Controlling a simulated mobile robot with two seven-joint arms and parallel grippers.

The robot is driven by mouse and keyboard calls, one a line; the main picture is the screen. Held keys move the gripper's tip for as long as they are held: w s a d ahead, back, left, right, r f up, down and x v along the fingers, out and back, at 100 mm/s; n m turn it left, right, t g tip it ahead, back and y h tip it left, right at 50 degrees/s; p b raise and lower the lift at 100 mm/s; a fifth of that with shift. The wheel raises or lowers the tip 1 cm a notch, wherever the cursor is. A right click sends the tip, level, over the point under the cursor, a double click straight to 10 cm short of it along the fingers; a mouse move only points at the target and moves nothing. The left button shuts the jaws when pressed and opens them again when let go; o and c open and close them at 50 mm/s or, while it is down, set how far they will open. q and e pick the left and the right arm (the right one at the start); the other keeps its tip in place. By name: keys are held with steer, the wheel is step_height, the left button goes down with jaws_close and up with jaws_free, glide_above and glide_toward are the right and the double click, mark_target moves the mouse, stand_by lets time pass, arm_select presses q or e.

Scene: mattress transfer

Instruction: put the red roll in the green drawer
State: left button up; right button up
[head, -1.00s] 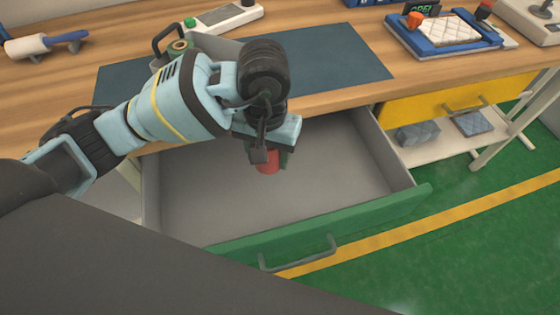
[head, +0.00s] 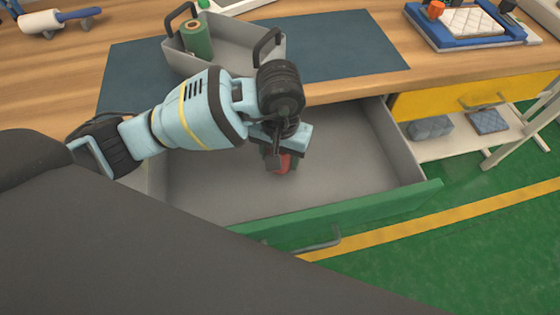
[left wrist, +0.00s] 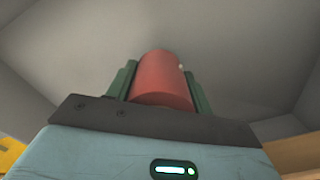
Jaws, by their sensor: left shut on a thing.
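The red roll (head: 284,164) is between the fingers of my left gripper (head: 279,160), inside the open green drawer (head: 350,212). In the left wrist view the red roll (left wrist: 163,80) is held between the two green fingers, with the grey drawer inside (left wrist: 230,50) beyond it. My left gripper is shut on the roll. The head view does not show clearly whether the roll touches the drawer floor. My right gripper is not in view.
A grey tote (head: 236,57) with a green roll (head: 195,40) stands on the dark mat (head: 345,45) behind the drawer. A yellow drawer (head: 470,96) is at the right. The drawer floor around my gripper looks empty.

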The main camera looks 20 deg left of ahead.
arm_select(q)
steer(key=shift+f, duration=1.75)
steer(key=shift+f, duration=0.2)
steer(key=o, duration=1.1)
steer(key=shift+o, duration=0.2)
step_height(320, 180, up, 12)
steer(key=shift+r, duration=0.2)
